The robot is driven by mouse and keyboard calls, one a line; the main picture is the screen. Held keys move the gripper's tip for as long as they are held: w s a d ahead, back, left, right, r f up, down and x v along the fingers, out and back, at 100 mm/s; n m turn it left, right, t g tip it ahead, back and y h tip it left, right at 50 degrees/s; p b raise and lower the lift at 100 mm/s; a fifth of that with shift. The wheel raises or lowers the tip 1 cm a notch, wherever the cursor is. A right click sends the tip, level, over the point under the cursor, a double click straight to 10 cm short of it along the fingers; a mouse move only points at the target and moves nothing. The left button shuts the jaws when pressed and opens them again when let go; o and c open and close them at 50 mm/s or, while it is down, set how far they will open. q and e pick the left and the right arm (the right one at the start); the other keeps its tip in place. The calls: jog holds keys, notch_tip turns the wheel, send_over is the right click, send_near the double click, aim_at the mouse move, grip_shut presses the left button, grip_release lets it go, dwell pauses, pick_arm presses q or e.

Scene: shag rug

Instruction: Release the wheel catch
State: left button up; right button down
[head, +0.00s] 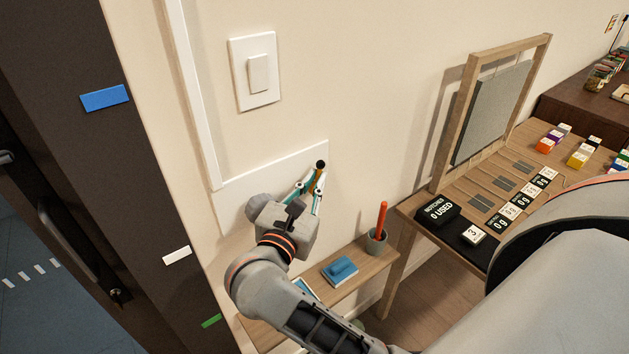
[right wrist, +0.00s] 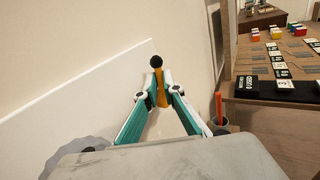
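The catch is an orange-yellow lever (right wrist: 160,92) with a black ball knob (right wrist: 156,61), standing at the wall by the white panel. The knob also shows in the head view (head: 320,164). My right gripper (right wrist: 158,90) has its teal and white fingers on both sides of the lever, below the knob, and looks shut on it. In the head view the right gripper (head: 312,189) points up at the wall. A grey wheel (right wrist: 82,159) with a scalloped rim shows at lower left, partly hidden behind my gripper; it also shows in the head view (head: 258,206). My left gripper is not in view.
A wooden table (head: 404,208) with a frame and number cards stands right. A light switch (head: 258,73) is above. A dark door is left.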

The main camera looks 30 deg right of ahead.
jog(key=shift+a+f+n+t+h+b, duration=0.2)
jog(key=shift+f+n+t+h+b, duration=0.25)
jog(key=shift+b, duration=1.15)
jog(key=shift+a+r+n+t+h+b, duration=0.1)
jog(key=shift+r+n+t+h+b, duration=0.15)
jog(key=shift+n+h+b, duration=0.15)
jog(key=c, duration=2.4)
grip_release()
jog(key=shift+c, duration=0.2)
notch_tip(320, 180, up, 10)
